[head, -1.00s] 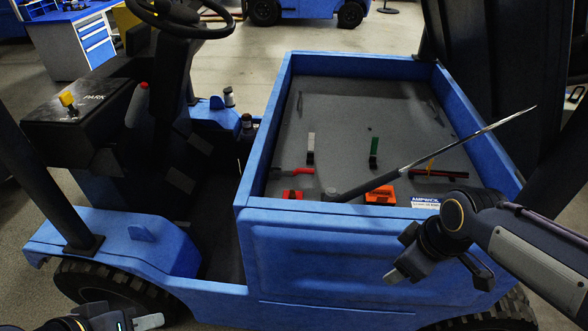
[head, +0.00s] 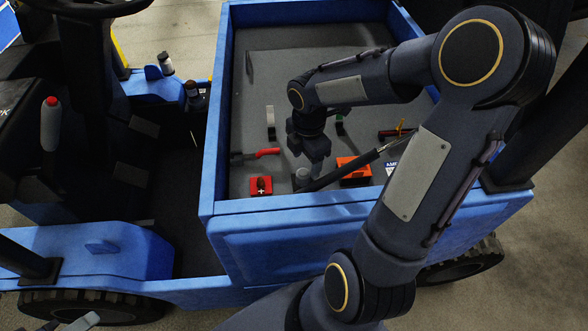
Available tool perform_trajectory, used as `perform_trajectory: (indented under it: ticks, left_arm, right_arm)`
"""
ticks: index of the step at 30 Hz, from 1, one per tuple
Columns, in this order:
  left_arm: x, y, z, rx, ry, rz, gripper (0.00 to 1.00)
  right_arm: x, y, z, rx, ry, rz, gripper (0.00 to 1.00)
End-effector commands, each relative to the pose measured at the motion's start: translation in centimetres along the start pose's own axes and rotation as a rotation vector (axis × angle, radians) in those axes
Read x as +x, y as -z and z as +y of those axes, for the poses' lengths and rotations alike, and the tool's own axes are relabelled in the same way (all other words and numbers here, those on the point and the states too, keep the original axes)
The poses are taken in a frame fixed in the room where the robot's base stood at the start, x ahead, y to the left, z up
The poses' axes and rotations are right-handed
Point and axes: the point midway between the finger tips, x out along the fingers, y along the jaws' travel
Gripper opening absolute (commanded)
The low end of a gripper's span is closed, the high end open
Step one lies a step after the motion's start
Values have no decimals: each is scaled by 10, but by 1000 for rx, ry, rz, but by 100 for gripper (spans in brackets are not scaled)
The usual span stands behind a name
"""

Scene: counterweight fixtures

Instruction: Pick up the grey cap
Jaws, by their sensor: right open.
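A small grey round piece (head: 302,178), which looks like the grey cap, sits on the floor of the blue cart's cargo bed (head: 215,150), near the bed's front wall. It stands at the lower end of a dark rod. My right gripper (head: 309,163) points down just above and behind it in the picture, open and with nothing seen between its fingers. Whether the fingers touch the cap cannot be told. Of my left gripper (head: 82,321), only a grey fingertip shows at the bottom left edge.
A red box with a white cross (head: 260,187) stands left of the cap, and an orange box (head: 353,167) right of it. A red-handled tool (head: 262,152) lies behind. The dark rod (head: 345,172) slants up to the right. My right arm hides much of the bed's right side.

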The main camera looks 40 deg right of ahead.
Motion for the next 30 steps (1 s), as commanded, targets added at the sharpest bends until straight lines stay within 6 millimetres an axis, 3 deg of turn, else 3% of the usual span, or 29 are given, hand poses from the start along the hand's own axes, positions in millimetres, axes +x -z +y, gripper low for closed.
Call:
perform_trajectory:
  ticks: [11,21,30]
  left_arm:
    - [1,0,0,0,0,0,37]
    - [-1,0,0,0,0,0,37]
    - [0,0,0,0,0,0,37]
  right_arm:
    - [36,-2,4,-56,15,-2,61]
    - [81,-2,7,-55,15,-2,61]
    - [85,-3,7,-54,11,-3,61]
